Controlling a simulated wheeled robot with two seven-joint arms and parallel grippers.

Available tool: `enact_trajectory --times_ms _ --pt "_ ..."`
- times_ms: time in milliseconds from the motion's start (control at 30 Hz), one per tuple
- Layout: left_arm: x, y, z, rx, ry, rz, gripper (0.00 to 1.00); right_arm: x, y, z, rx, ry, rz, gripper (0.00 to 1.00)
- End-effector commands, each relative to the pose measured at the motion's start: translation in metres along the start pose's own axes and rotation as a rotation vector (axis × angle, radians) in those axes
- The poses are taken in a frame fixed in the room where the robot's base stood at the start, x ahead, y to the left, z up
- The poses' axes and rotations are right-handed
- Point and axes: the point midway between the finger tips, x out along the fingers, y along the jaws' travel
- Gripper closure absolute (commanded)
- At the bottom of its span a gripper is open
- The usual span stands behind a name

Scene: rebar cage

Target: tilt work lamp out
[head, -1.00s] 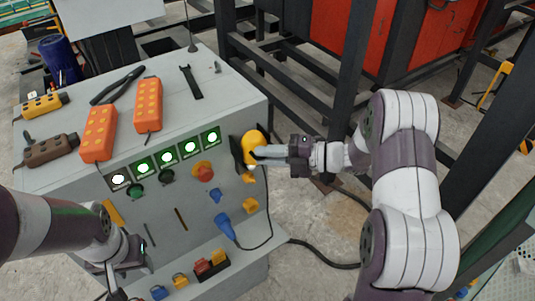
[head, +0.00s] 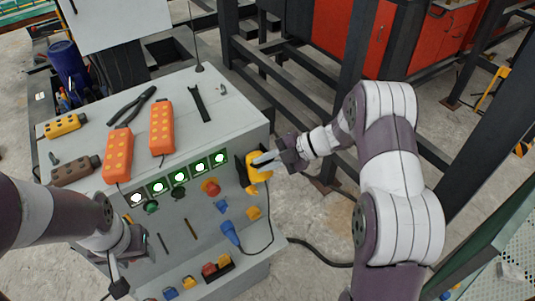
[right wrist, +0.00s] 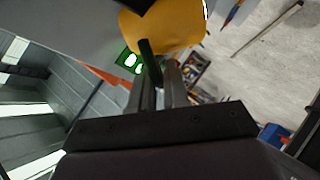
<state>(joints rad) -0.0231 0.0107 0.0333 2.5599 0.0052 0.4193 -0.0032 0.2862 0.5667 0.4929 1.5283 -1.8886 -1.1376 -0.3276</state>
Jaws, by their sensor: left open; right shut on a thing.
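The yellow work lamp (head: 258,174) sits on a dark mount at the right side of the grey control console. My right gripper (head: 264,159) is shut on the lamp, reaching in from the right, and its fingers partly cover it. In the right wrist view the lamp's yellow housing (right wrist: 165,32) fills the top middle, with the gripper fingers (right wrist: 158,80) against a dark green bar in front of it. My left gripper (head: 118,272) is open and apart from the lamp, at the lower left in front of the console; its fingertips are hard to make out.
Black steel posts stand behind my right arm.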

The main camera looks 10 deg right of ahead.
Motion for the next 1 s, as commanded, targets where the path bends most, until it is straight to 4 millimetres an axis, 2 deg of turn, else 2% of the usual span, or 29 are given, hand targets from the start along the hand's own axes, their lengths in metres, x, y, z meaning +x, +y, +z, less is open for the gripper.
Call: enact_trajectory --times_ms 33,100,400,700,1000 --pt "-0.018 0.000 -0.002 0.000 0.000 0.000 0.51 -0.005 0.011 -0.005 0.022 0.000 -0.026 1.00" --pt "-0.029 0.000 -0.003 0.000 0.000 0.000 0.51 -0.004 0.013 -0.004 0.063 0.000 -0.067 1.00" --pt "-0.059 0.000 -0.007 0.000 0.000 0.000 0.51 -0.001 0.021 0.000 0.196 0.000 -0.197 1.00" --pt "-0.070 0.000 -0.008 0.000 0.000 0.000 0.51 0.003 0.024 0.003 0.257 0.000 -0.257 1.00" --pt "-0.071 0.000 -0.008 0.000 0.000 0.000 0.51 0.003 0.024 0.004 0.267 0.000 -0.267 1.00"
